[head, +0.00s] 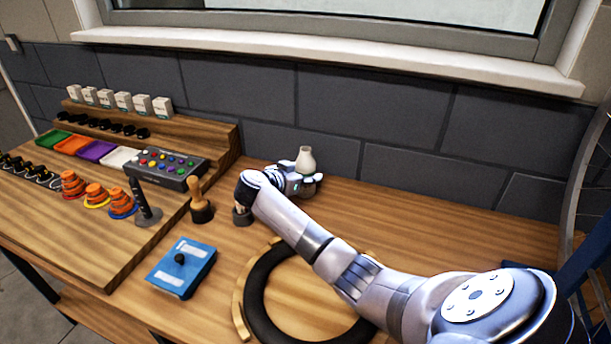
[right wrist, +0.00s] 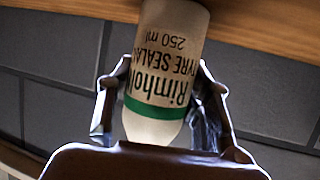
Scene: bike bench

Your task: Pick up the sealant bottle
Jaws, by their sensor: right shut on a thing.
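The sealant bottle (head: 306,160) is pale with a narrow top and stands out at the back of the bench, near the dark wall. In the right wrist view the bottle (right wrist: 165,75) shows a label reading "TYRE SEALA" and "250 ml" with a green band. My right gripper (head: 302,184) is at the bottle, with its fingers (right wrist: 162,110) on both sides of it, shut on it. In the head view the gripper hides the lower part of the bottle. I cannot tell whether the bottle touches the bench. My left gripper is not in view.
A wooden-handled stamp (head: 199,205), a blue box with a black knob (head: 182,268) and a black ring (head: 262,295) lie near my right arm. A stepped wooden rack (head: 215,135) with small boxes, trays and a button panel (head: 170,166) fills the left. The back right bench is clear.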

